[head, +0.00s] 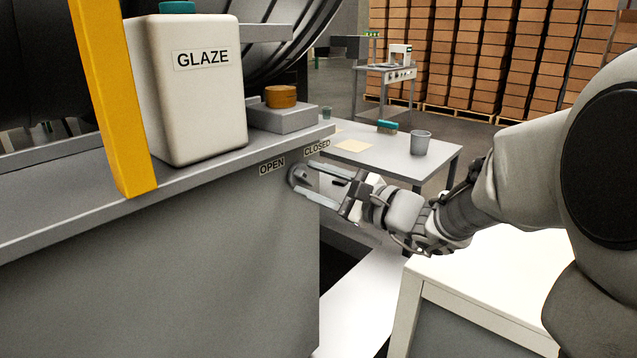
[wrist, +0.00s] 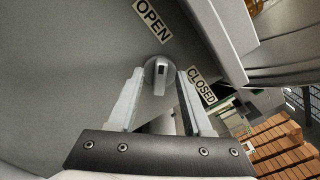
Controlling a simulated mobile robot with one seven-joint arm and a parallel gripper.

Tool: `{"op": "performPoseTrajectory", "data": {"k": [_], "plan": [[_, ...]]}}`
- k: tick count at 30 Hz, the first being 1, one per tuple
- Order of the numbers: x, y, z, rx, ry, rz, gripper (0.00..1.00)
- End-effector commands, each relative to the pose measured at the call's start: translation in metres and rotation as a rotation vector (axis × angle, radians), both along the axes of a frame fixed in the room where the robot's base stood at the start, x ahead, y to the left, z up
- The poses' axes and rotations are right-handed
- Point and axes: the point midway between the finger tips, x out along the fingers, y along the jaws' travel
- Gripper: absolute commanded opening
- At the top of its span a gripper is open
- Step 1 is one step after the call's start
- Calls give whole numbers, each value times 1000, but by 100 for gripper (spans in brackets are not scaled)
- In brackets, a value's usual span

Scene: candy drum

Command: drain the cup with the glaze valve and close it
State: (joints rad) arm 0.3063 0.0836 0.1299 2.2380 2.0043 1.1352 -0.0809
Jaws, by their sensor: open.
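The glaze valve is a round grey knob (head: 297,177) on the front face of the grey cabinet, below the OPEN label (head: 272,165) and left of the CLOSED label (head: 317,147). A brown-orange round vessel (head: 281,97) stands on a grey block above the valve.
A white GLAZE container (head: 193,85) stands on the cabinet top, behind a yellow post (head: 113,90). A white-topped bench (head: 490,275) stands at lower right.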

Motion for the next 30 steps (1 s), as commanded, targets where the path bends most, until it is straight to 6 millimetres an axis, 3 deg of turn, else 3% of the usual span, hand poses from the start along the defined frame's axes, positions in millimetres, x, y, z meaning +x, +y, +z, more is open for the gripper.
{"op": "performPoseTrajectory", "data": {"k": [5,21,30], "plan": [[-11,-13,1,-1,1,-4,50],[-98,-101,2,0,1,-6,50],[-121,-123,0,0,0,-3,50]]}}
